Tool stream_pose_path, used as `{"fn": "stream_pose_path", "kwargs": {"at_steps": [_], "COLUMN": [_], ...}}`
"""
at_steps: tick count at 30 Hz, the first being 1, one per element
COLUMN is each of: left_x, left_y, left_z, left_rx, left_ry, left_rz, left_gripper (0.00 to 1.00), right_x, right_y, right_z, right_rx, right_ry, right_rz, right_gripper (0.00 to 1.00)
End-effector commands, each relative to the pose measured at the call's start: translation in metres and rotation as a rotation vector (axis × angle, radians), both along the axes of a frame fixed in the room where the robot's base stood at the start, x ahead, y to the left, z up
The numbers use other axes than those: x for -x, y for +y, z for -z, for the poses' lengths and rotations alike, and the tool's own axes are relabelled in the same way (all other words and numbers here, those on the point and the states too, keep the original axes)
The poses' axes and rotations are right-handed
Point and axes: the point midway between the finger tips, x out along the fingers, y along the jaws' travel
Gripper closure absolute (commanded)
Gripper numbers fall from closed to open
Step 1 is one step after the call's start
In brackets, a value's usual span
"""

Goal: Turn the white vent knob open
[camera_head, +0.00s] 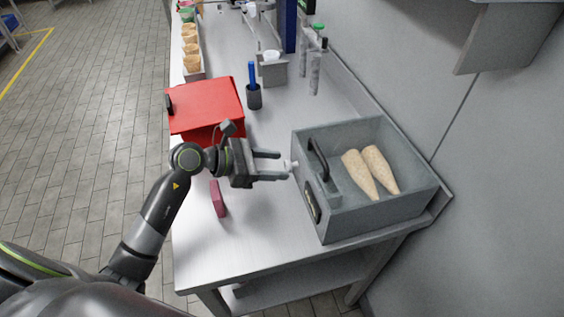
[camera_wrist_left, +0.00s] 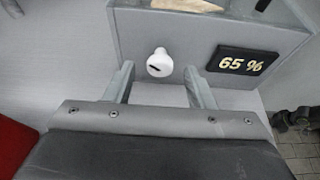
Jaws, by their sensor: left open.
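The white vent knob (camera_wrist_left: 159,63) sits on the front wall of the grey box (camera_wrist_left: 215,32), with a dark slot mark on its face. A dark display reading 65 % (camera_wrist_left: 242,60) is beside it to the right. In the head view the knob (camera_head: 291,166) sticks out from the left side of the grey box (camera_head: 372,225). My left gripper (camera_head: 280,166) is open in front of the knob, with its fingers pointing at the box. In the left wrist view the knob lies between and a little beyond the two fingertips (camera_wrist_left: 158,72); contact is not visible. My right gripper is not in view.
Two pale cone-shaped things (camera_head: 372,172) lie in the box, which has a dark handle (camera_head: 318,159). A red box (camera_head: 206,107) and a pink block (camera_head: 217,198) are near my left arm. A dark cup with a blue item (camera_head: 254,96) stands farther back. The front table (camera_head: 250,245) is clear.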

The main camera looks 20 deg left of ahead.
Motion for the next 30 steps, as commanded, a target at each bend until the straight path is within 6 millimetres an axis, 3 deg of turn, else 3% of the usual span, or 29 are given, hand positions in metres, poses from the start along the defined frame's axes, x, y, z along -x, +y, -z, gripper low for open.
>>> {"fn": "stream_pose_path", "kwargs": {"at_steps": [6,18,28,30], "left_x": [-0.010,-0.013,-0.012,-0.012], "left_y": [-0.015,-0.018,-0.018,-0.018], "left_z": [0.007,0.009,0.009,0.009], "left_rx": [0.002,-0.001,-0.001,0.000], "left_ry": [0.001,0.000,-0.001,0.000], "left_rz": [0.001,0.001,0.000,0.000], "left_gripper": [0.51,0.51,0.94,0.94], "right_x": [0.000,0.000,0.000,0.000], "right_y": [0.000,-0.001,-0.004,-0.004], "right_z": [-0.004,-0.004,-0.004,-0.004], "right_rx": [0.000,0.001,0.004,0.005], "right_ry": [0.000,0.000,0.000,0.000], "right_rz": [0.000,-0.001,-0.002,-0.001], "right_gripper": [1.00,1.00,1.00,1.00]}}
